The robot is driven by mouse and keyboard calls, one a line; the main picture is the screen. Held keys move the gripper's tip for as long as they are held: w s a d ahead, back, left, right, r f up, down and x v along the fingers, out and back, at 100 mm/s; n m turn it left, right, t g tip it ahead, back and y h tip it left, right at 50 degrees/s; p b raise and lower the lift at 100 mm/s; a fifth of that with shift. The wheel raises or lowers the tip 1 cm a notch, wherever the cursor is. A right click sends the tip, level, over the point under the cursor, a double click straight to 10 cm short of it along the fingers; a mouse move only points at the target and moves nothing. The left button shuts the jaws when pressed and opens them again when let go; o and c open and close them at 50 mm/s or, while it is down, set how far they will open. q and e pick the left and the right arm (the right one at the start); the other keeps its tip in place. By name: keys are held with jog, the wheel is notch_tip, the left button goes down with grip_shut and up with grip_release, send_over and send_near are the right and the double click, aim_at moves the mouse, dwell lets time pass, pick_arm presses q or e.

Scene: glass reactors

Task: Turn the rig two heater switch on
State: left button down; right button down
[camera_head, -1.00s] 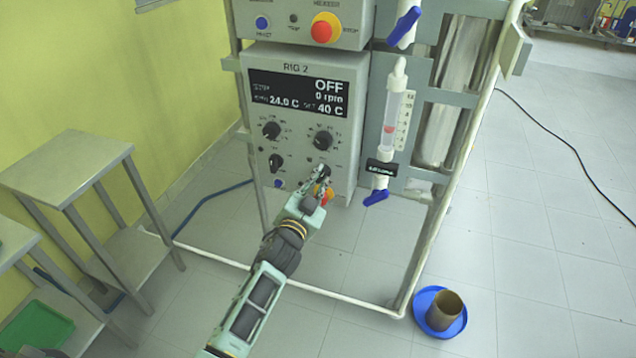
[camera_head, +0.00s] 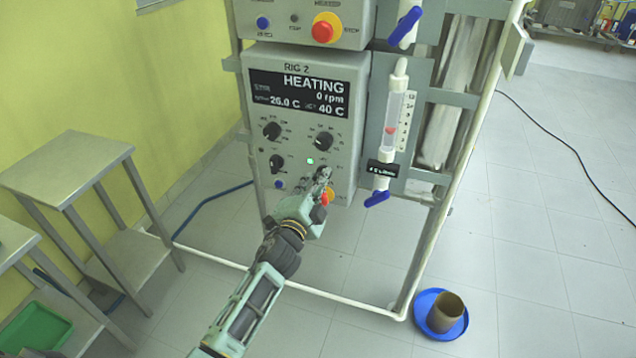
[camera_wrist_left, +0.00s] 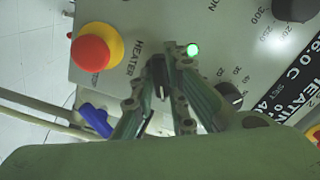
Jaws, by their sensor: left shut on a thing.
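The rig two control box (camera_head: 300,125) has a display (camera_head: 299,94) reading HEATING, 0 rpm, 26.0 C and 40 C. My left gripper (camera_head: 321,175) is at the lower right of this panel. In the left wrist view its fingers (camera_wrist_left: 164,70) are shut on the dark heater switch (camera_wrist_left: 160,90), beside the HEATER label. The fingers hide part of the switch. A small green lamp (camera_wrist_left: 193,49) glows next to the fingertips; it also shows in the head view (camera_head: 310,161). My right gripper is not in view.
A red and yellow stop button (camera_wrist_left: 92,48) sits close beside the gripper. Several black knobs (camera_head: 324,141) are above it. A blue-handled valve (camera_head: 377,197) hangs at the right. A blue dish (camera_head: 432,327) with a brown cup (camera_head: 444,310) stands on the floor.

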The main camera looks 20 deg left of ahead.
pick_arm(q)
jog(key=shift+f, duration=0.1)
jog(key=c, duration=1.7)
grip_release()
jog(key=shift+c, duration=0.2)
jog(key=s, duration=1.2)
jog(key=shift+a, duration=0.2)
